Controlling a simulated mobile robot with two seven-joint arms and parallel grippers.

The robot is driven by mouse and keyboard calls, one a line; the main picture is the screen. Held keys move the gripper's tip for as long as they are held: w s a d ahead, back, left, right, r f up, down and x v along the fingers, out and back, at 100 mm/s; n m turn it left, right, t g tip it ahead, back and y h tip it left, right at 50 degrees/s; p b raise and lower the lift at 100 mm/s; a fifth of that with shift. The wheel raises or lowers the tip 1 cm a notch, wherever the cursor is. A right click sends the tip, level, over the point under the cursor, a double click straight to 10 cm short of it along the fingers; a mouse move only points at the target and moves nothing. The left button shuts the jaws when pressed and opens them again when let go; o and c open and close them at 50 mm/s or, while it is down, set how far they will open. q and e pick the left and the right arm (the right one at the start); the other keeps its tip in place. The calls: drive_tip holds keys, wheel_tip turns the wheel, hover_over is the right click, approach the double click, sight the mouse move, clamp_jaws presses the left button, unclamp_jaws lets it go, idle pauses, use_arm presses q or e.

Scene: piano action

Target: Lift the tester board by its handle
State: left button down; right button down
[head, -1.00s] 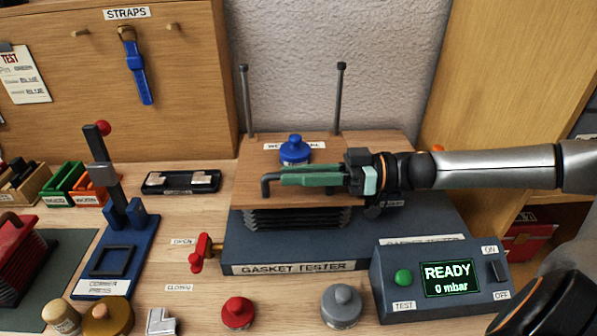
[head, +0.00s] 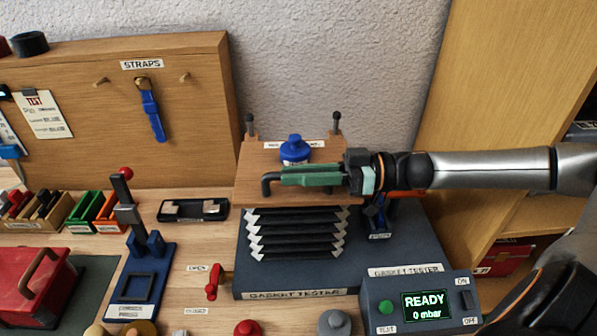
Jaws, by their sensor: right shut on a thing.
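The wooden tester board (head: 252,170) is raised above the dark gasket tester base (head: 400,250). The black pleated bellows (head: 297,234) with pale corners is stretched open under it. A dark bar handle (head: 267,184) runs along the board's front edge. My right gripper (head: 308,177), with green fingers, comes in from the right and is shut on the handle, hiding most of it. A blue knobbed weight (head: 295,149) stands on the board. Two rods (head: 336,122) rise at the board's back edge. My left gripper is out of view.
A control box (head: 420,305) at front right reads READY, 0 mbar. A red tap (head: 214,283) sits at the base's left, at OPEN. A blue corner press (head: 142,265) and a red bellows box (head: 35,280) stand further left. Red and grey knobbed weights lie in front.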

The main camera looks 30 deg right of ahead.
drive_tip(key=shift+r, duration=0.15)
drive_tip(key=c, duration=0.8)
unclamp_jaws()
drive_tip(key=shift+c, duration=0.2)
drive_tip(key=v, duration=1.2)
drive_tip(key=shift+s+d, duration=0.2)
